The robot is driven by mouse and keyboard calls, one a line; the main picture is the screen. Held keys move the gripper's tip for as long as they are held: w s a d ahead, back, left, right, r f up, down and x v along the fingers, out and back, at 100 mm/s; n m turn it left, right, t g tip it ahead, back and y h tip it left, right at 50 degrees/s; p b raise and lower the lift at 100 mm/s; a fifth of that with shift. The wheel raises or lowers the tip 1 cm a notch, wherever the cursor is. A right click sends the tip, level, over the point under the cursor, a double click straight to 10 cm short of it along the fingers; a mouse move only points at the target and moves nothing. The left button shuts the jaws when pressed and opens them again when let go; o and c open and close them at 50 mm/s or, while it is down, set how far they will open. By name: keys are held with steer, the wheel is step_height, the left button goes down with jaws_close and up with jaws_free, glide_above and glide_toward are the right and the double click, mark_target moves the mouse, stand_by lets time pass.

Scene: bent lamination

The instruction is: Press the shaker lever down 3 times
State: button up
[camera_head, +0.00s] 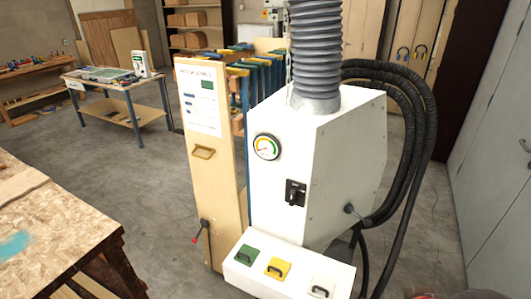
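A white cabinet (348,150) with a grey ribbed hose rising from its top stands at the middle right. A small dark lever (202,228) with a red tip slants down to the left at the lower front of the tall wooden panel (205,170). A black handle or switch (296,193) sits on the cabinet front below a round gauge (267,147). No label shows which of these is the shaker lever. My gripper is not in view.
A white ledge (268,284) with green, yellow and white handled drawers or lids juts out at the bottom. Black hoses (418,130) loop at the cabinet's right. A wooden workbench (50,235) fills the lower left. Bare floor (160,215) lies between bench and panel.

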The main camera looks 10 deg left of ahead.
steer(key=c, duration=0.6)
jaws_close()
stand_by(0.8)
